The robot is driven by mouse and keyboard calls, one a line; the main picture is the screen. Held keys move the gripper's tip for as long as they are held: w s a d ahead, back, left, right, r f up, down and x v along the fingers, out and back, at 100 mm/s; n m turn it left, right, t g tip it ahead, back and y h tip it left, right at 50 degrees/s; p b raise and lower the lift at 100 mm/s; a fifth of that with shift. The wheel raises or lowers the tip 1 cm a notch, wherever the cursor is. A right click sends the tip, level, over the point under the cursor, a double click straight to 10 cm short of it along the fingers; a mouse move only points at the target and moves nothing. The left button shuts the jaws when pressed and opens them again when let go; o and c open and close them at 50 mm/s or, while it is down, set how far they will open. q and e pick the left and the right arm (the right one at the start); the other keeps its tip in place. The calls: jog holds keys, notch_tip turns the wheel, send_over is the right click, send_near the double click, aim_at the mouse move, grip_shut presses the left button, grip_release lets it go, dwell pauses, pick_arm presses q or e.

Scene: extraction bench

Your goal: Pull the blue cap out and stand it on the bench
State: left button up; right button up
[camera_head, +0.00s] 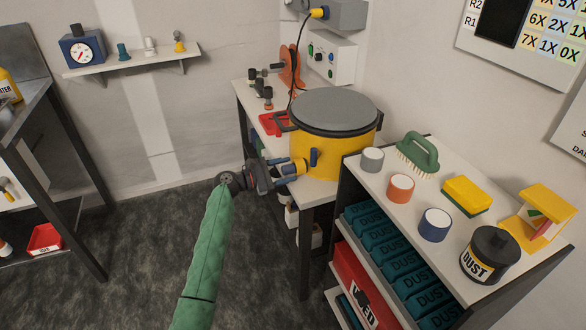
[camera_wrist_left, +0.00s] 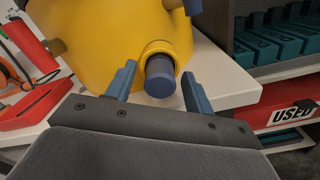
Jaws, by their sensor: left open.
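The dark blue cap (camera_wrist_left: 160,78) sits in the round port low on the side of the yellow drum (camera_head: 338,152). In the left wrist view the drum (camera_wrist_left: 105,35) fills the upper middle. My left gripper (camera_head: 286,170) is open in front of the port. In the left wrist view its blue fingers stand on either side of the cap, with a visible gap on each side. How far the fingertips reach along the cap is hard to tell. The white bench top (camera_wrist_left: 222,78) shows below and right of the port. My right gripper is not in view.
A red tray (camera_head: 273,124) lies on the bench left of the drum. Bare bench near the port is narrow.

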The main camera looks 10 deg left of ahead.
pick_arm(q)
grip_shut()
jog(key=p+v, duration=0.2)
jog(key=v, duration=0.4)
jog(key=shift+s+a, duration=0.2)
dwell(2.3)
